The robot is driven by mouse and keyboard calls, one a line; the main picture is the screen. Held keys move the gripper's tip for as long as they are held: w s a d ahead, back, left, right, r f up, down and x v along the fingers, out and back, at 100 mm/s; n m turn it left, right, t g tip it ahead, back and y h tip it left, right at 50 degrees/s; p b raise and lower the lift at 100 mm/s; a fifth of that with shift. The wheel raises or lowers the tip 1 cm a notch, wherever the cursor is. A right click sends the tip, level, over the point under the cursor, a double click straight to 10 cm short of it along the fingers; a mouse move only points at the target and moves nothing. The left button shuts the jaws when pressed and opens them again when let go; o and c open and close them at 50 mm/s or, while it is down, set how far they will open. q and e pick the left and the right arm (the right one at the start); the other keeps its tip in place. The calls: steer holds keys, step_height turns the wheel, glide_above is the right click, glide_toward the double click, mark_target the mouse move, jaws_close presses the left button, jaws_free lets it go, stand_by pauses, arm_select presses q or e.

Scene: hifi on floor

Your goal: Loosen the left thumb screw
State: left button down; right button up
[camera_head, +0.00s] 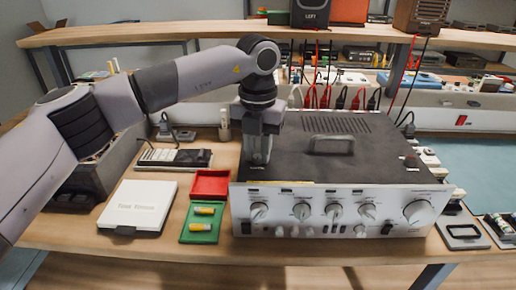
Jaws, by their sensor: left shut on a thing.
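A hi-fi amplifier (318,224) with a silver front panel and several knobs stands on the wooden bench. Its dark top cover (365,172) has vents at the back and a grey handle (331,145). My left gripper (257,160) points straight down at the left part of the cover, with its fingers shut at the cover's surface. The left thumb screw is hidden between the fingers. A small round thing, perhaps the right thumb screw (410,158), shows at the cover's right side. My right gripper is out of view.
Cables hang behind the amplifier from the wooden shelf (170,33). Small trays (463,236) stand at the right.

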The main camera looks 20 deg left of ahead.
mark_target(257, 157)
arm_select(q)
steer(key=shift+n, duration=0.3)
steer(key=c, duration=0.9)
jaws_free()
steer(key=shift+c, duration=0.2)
steer(key=shift+r, duration=3.6)
steer(key=shift+s, duration=0.15)
